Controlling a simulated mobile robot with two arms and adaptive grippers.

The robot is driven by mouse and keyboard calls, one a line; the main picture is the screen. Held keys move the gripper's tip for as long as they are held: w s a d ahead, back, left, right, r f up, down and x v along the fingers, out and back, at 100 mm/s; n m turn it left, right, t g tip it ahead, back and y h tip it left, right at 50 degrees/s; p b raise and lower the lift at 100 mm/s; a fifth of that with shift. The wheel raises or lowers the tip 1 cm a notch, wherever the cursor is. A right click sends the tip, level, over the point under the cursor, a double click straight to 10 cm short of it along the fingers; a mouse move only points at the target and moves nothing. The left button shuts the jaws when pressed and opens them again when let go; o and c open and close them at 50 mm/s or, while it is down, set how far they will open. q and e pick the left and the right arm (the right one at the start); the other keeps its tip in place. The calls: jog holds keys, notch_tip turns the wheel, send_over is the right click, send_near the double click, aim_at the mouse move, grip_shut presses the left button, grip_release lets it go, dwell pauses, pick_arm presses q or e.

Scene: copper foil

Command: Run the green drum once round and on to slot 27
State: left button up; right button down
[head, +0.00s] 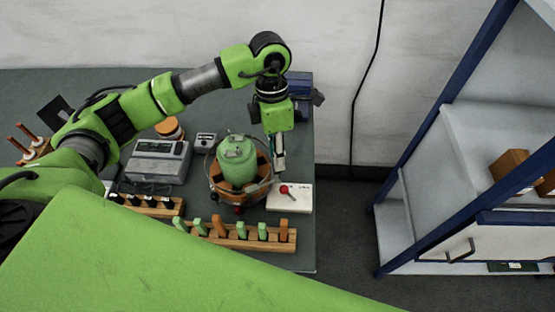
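The green drum (238,158) stands on the table, with a brown ring (213,185) divided into sections around its lower part. Any slot numbers are too small to read. My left gripper (279,167) points down at the right edge of the ring, close beside the drum. Its fingers look narrow and near each other, but whether they are shut on the rim or on anything there cannot be made out. My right gripper is not in view.
A white plate with a red knob (285,190) lies right of the ring. A wooden rack (270,245) with green and orange pegs stands in front. A grey device (158,162) and a small box (206,140) stand left. A blue-framed shelf (420,185) is at right.

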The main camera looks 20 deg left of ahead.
aim_at(277, 173)
pick_arm(q)
jog(key=shift+s+d+f+p, duration=0.1)
jog(key=shift+s+f+p, duration=0.05)
jog(key=shift+f, duration=0.75)
jog(key=shift+s+d+f+p, duration=0.1)
jog(key=shift+s+f+p, duration=0.05)
jog(key=shift+f, duration=0.7)
grip_shut()
jog(key=shift+s+f+m+b, duration=0.15)
jog(key=shift+m+b, duration=0.15)
jog(key=shift+b, duration=0.2)
jog(key=shift+s+d+m+b, duration=0.1)
jog(key=shift+s+m+b, duration=0.3)
jog(key=shift+m+b, duration=0.15)
grip_release()
jog(key=shift+s, duration=0.1)
jog(key=shift+r, duration=0.2)
